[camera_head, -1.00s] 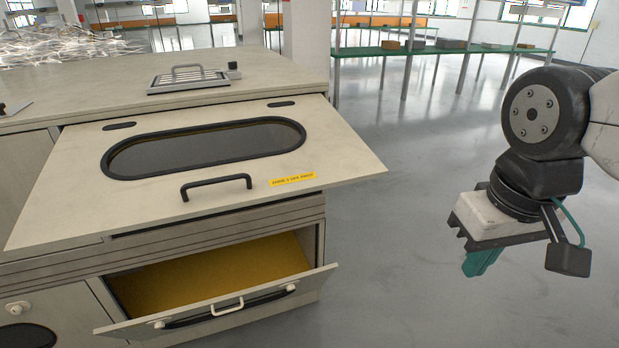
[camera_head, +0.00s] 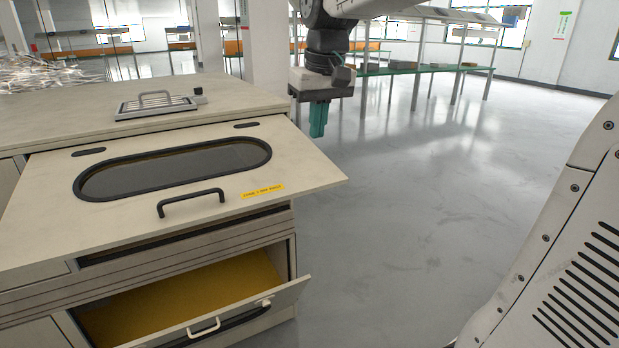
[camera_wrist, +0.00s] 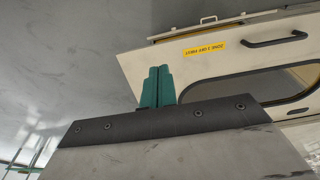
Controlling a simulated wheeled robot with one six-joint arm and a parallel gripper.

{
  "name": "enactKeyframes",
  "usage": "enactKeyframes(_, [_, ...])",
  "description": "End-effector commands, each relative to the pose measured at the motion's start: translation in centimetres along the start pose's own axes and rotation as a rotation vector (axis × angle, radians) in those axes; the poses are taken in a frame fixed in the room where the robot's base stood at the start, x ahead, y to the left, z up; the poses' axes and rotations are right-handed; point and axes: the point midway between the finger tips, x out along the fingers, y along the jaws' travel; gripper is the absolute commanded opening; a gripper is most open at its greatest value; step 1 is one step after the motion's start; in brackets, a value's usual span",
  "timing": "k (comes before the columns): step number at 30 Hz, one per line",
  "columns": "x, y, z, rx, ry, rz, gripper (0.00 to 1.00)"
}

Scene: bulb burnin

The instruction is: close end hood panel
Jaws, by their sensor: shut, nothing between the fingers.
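The end hood panel (camera_head: 120,220) is a pale panel with a dark oval window (camera_head: 175,168), a black handle (camera_head: 190,202) and a yellow label (camera_head: 263,191). It stands raised and sloping out from the cabinet, with a gap under its front edge. In the wrist view the panel (camera_wrist: 150,60) appears upside down, with its handle (camera_wrist: 275,40) at upper right. My gripper (camera_head: 318,120) hangs in the air near the panel's far right corner, apart from it in the head view. Its green fingers (camera_wrist: 157,88) are together and empty.
Below the panel, a lower flap (camera_head: 240,318) with a white handle hangs open, showing a yellow interior (camera_head: 190,300). A vented metal plate with a handle (camera_head: 160,104) lies on the cabinet top. Grey floor (camera_head: 420,190) to the right is clear; shelving stands behind.

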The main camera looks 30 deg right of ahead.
Motion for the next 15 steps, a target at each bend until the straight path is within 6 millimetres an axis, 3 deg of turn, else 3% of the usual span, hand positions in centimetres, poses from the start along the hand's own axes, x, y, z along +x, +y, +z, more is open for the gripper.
enactKeyframes(7, [1.8,0.3,-1.1,-0.001,0.0,0.0,0.0])
enactKeyframes(15, [7.6,0.2,-1.0,-0.001,-0.002,0.0,0.0])
